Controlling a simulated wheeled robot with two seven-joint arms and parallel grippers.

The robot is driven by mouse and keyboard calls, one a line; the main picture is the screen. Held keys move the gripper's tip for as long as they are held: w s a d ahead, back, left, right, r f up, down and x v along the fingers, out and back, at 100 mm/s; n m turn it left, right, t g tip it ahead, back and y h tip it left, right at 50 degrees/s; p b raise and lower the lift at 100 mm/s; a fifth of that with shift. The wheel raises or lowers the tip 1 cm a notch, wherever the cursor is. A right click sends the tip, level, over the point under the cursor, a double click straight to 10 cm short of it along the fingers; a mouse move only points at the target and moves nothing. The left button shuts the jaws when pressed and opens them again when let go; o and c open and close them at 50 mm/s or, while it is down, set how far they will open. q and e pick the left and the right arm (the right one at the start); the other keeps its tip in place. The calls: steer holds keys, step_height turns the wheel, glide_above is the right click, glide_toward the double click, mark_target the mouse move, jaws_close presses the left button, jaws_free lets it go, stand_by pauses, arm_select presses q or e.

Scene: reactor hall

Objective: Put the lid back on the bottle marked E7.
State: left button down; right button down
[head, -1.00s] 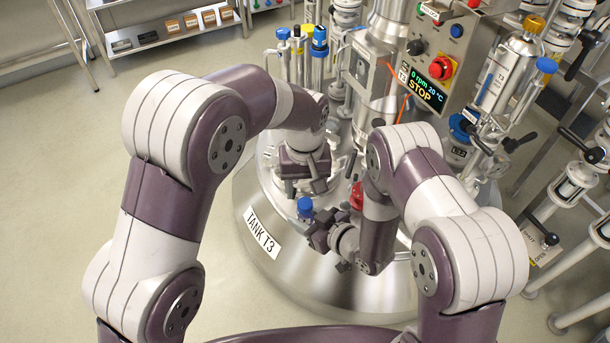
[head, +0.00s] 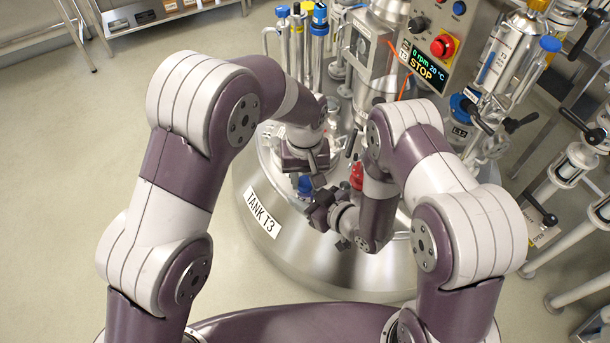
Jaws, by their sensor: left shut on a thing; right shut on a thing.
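A small blue piece (head: 305,185) shows between my two grippers, over the near edge of the tank top. I cannot tell whether it is a lid or part of a bottle, and no E7 mark can be read. My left gripper (head: 310,174) points down just above the blue piece. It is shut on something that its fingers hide. My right gripper (head: 315,213) comes in from the right, just below the blue piece. It is shut, and the blue piece stands up at its fingertips. Whether the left fingers touch the blue piece is unclear.
The steel tank (head: 290,255) labelled TANK T3 lies under both grippers. A red part (head: 357,176) stands close to the right of them. Blue-topped cylinders (head: 319,40) and a control box (head: 433,55) reading STOP rise behind. The floor at left is clear.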

arm_select(q)
steer(key=m, duration=0.8)
steer(key=c, duration=0.7)
jaws_free()
steer(key=shift+o, duration=0.2)
steer(key=shift+r, duration=0.1)
step_height(320, 180, up, 7)
steer(key=shift+r, duration=0.15)
steer(key=shift+a, duration=0.15)
